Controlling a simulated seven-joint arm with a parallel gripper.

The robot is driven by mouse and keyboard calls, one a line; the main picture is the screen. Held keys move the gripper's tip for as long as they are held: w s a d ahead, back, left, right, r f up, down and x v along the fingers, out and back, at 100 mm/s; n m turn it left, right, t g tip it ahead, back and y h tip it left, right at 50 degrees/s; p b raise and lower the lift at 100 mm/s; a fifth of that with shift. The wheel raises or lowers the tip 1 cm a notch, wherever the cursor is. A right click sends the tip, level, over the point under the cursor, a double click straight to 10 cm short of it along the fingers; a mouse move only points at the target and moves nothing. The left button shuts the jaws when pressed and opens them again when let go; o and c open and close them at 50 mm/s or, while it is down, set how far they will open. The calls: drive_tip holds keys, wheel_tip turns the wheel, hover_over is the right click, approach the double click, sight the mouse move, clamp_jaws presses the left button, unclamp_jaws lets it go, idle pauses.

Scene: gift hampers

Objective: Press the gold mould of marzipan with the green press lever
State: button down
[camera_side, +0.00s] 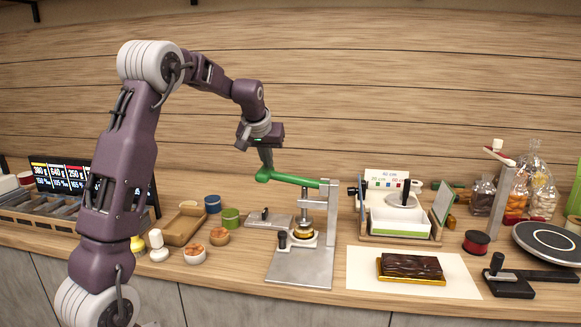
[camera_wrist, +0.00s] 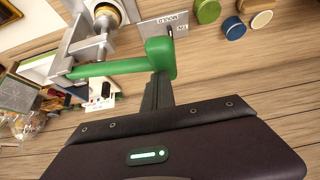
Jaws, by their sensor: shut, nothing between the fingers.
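The green press lever (camera_side: 298,180) reaches left from the top of a grey metal press (camera_side: 331,215), roughly level, with a thicker grip at its free end. In the wrist view the green lever (camera_wrist: 105,69) ends in a knob close to my fingers. The gold mould (camera_side: 303,233) sits on the press base under the plunger; part of it shows in the wrist view (camera_wrist: 104,14). My gripper (camera_side: 266,166) is shut and empty, pointing down just above the lever's free end. The wrist view shows its fingers (camera_wrist: 157,88) beside the knob. I cannot tell whether they touch it.
Left of the press stand a green tin (camera_side: 230,219), a blue tin (camera_side: 212,204) and small bowls. Right are a white box station (camera_side: 400,219) and a chocolate slab (camera_side: 411,268) on a white sheet (camera_side: 360,275).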

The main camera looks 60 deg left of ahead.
drive_tip(key=shift+r, duration=2.4)
drive_tip(key=shift+r, duration=2)
drive_tip(key=s+d+m+h, duration=0.1)
drive_tip(key=s+d, duration=0.3)
drive_tip(key=d, duration=0.3)
drive_tip(key=s+d+m+t+h, duration=0.15)
drive_tip(key=s+d, duration=0.25)
drive_tip(key=d, duration=0.4)
drive_tip(key=s+d+m+h, duration=0.1)
drive_tip(key=s+d+m, duration=0.1)
drive_tip(key=s+d, duration=0.35)
drive_tip(key=s+d+f+m, duration=0.2)
drive_tip(key=s+d+f, duration=0.2)
drive_tip(key=s+d, duration=0.2)
drive_tip(key=s+d+f+m+h, duration=0.1)
drive_tip(key=s+d+f, duration=0.4)
drive_tip(key=s, duration=0.5)
drive_tip(key=shift+d+m+g, duration=0.35)
drive_tip(key=shift+d+m, duration=0.4)
drive_tip(key=shift+d, duration=0.2)
